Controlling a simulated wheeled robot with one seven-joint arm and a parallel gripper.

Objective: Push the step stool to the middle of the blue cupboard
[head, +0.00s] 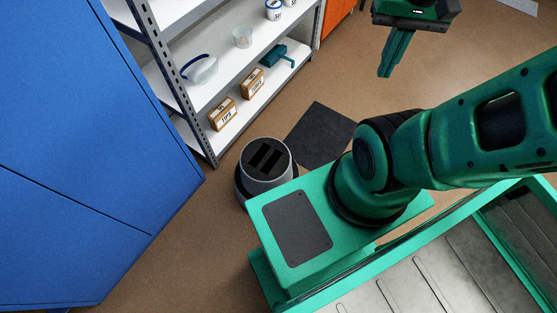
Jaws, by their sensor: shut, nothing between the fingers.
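The step stool (263,170) is a round grey stool with a dark ribbed top. It stands upright on the floor near the middle of the head view, and my green base hides part of its lower right side. The blue cupboard (85,130) fills the left of the view, with a strip of floor between it and the stool. My gripper (385,72) is at the upper right, shut and empty, pointing down. It is well apart from the stool.
A grey metal shelf unit (205,95) with boxes, goggles and other small items stands behind the stool, beside the cupboard. A dark mat (321,134) lies on the brown floor right of the stool. An orange cabinet (336,18) stands at the top. Floor is open at the upper right.

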